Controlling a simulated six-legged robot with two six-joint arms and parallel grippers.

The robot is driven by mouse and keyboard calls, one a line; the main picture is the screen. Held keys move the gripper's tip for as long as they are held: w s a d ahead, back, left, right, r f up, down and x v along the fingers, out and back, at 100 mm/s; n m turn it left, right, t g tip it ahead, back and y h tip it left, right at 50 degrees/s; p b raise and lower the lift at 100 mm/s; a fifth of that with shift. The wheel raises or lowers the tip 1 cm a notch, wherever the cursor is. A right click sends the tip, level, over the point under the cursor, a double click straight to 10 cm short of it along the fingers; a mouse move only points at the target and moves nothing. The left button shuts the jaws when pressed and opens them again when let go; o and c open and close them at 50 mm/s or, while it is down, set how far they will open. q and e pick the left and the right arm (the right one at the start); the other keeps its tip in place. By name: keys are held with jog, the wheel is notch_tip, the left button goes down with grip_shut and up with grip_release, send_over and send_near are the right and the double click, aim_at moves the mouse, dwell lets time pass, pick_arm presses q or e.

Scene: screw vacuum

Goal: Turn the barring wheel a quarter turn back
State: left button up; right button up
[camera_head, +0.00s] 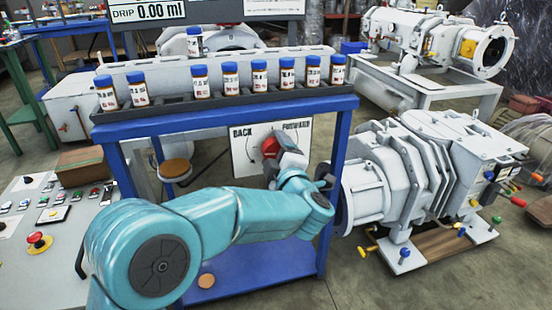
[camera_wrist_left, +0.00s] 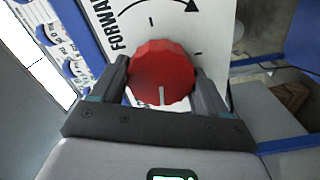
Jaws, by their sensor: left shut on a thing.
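The barring wheel is a red faceted knob (camera_head: 270,147) on a white panel (camera_head: 242,162) marked BACK on the left and FORWARD on the right. In the left wrist view the red wheel (camera_wrist_left: 160,72) fills the space between my left gripper's fingers (camera_wrist_left: 163,88). A pale line on the wheel's rim points toward the gripper's palm. My left gripper (camera_head: 277,150) is shut on the wheel, with one finger on each side. In the head view the gripper and wrist hide part of the wheel. My right gripper is not in view.
A blue frame (camera_head: 225,113) surrounds the panel, with a rack of several blue-capped bottles (camera_head: 230,80) above it. A grey pump (camera_head: 420,165) stands close on the right. A control desk (camera_head: 35,255) with a red button (camera_head: 40,241) is at the left.

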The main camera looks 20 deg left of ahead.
pick_arm(q)
jog(key=shift+f+n, duration=0.15)
jog(key=shift+n, duration=0.45)
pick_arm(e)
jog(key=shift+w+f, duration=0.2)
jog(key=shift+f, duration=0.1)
pick_arm(q)
jog(key=o, duration=1)
jog(key=shift+c, duration=0.2)
jog(key=shift+s+d, duration=0.1)
jog(key=p+v, duration=0.3)
jog(key=v, duration=1.3)
jog(key=shift+p, duration=0.3)
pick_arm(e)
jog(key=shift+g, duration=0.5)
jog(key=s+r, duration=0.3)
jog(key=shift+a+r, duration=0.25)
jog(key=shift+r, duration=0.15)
